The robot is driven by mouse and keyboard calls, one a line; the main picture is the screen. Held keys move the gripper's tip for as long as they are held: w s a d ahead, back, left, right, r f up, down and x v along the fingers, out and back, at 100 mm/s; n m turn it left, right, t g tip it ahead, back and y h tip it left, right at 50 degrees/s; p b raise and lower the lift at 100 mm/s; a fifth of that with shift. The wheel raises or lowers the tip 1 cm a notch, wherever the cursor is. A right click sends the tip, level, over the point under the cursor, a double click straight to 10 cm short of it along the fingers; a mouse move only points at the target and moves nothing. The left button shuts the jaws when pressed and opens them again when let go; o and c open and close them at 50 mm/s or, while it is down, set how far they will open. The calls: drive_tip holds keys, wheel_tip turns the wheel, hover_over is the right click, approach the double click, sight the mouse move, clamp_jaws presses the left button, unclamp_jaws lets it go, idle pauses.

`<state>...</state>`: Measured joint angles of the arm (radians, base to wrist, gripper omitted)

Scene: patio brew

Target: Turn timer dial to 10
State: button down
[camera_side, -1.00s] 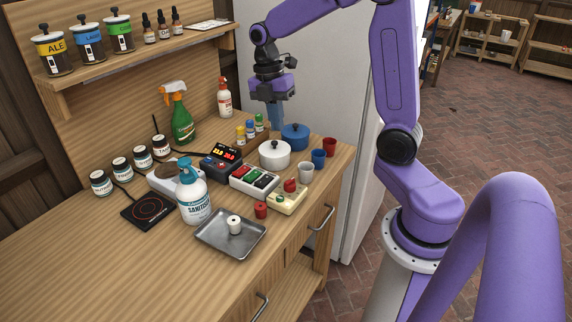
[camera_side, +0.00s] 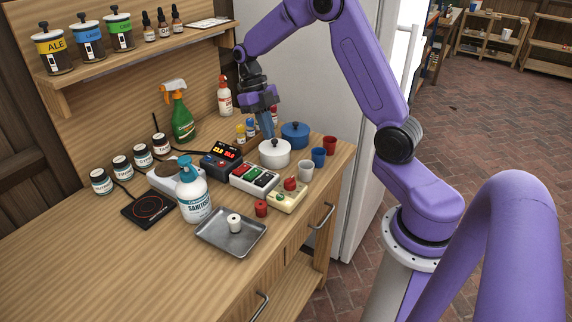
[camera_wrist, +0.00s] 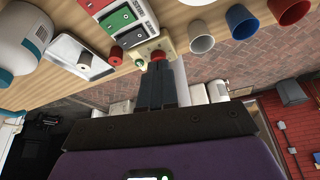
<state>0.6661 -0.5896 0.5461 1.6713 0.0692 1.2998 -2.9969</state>
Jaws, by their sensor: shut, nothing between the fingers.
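A small cream box (camera_side: 287,203) near the table's right front edge bears a red round knob (camera_side: 290,184) and a smaller green button (camera_side: 281,198). I take the red knob for the timer dial; no numbers on it can be read. My gripper (camera_side: 269,133) is shut and empty, pointing down in the air behind the box, its tips just above the white pot in the side picture. In the wrist view the closed fingertips (camera_wrist: 157,66) overlap the cream box, with the red knob (camera_wrist: 158,55) and green button (camera_wrist: 140,63) showing just beyond them.
A white lidded pot (camera_side: 274,155) and a blue pot (camera_side: 295,136) stand behind the box. White (camera_side: 306,171), blue (camera_side: 318,158) and red (camera_side: 329,146) cups stand to its right. A switch panel (camera_side: 254,179) and a red spool (camera_side: 261,209) are close on its left.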

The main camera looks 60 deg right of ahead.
sight(290, 183)
drive_tip(key=x, duration=0.8)
drive_tip(key=s, duration=0.2)
drive_tip(key=shift+s+a+f, duration=0.25)
drive_tip(key=shift+s+a, duration=0.25)
drive_tip(key=shift+s, duration=0.55)
drive_tip(key=shift+s+m, duration=0.1)
drive_tip(key=shift+m, duration=0.2)
idle(0.6)
drive_tip(key=shift+a, duration=0.15)
